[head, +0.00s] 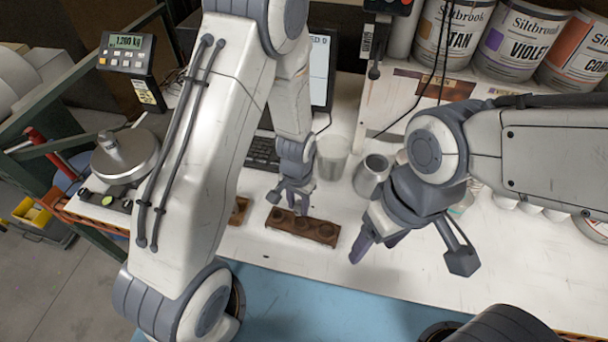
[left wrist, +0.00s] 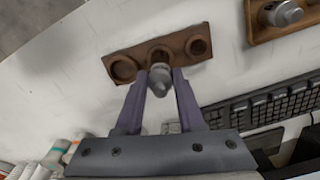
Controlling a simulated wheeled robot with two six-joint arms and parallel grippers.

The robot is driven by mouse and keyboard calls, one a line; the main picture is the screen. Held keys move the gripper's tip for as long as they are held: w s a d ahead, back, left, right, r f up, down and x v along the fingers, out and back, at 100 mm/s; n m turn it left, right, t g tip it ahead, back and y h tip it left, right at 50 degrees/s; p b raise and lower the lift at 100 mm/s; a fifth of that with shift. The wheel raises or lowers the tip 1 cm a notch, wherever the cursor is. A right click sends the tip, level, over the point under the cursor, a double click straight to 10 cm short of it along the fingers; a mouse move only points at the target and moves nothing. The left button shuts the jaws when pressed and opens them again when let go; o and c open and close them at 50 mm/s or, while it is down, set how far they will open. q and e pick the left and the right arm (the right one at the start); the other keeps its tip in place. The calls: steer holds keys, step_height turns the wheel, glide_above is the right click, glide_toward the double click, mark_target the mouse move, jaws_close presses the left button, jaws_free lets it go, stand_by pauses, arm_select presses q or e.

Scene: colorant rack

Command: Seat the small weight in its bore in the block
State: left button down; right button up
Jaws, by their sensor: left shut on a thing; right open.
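The small grey metal weight (left wrist: 161,79) has a knob and is held between the fingertips of my left gripper (left wrist: 160,84). In the left wrist view it overlaps the near edge of the middle bore of the brown wooden block (left wrist: 140,53); I cannot tell whether it touches the block. The bores to either side look empty. In the head view my left gripper (head: 289,200) is just above the block (head: 326,233), and the weight cannot be made out there. My right gripper (head: 372,238) is open and empty, to the right of the block.
A second wooden block (left wrist: 262,34) holds another metal weight (left wrist: 284,14). A keyboard (head: 262,153), a translucent cup (head: 332,157) and a metal cup (head: 372,173) stand behind the block. A scale pan (head: 125,160) is at the left. The white bench in front is clear.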

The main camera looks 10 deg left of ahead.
arm_select(q)
steer(key=shift+w+d+r, duration=0.15)
steer(key=shift+w, duration=0.15)
steer(key=shift+s+f+b, duration=0.1)
steer(key=shift+f+b, duration=2.35)
steer(key=shift+f, duration=0.45)
steer(key=shift+f+b, duration=0.9)
steer(key=shift+f, duration=0.3)
steer(key=shift+c, duration=2.2)
jaws_free()
steer(key=shift+r, duration=0.1)
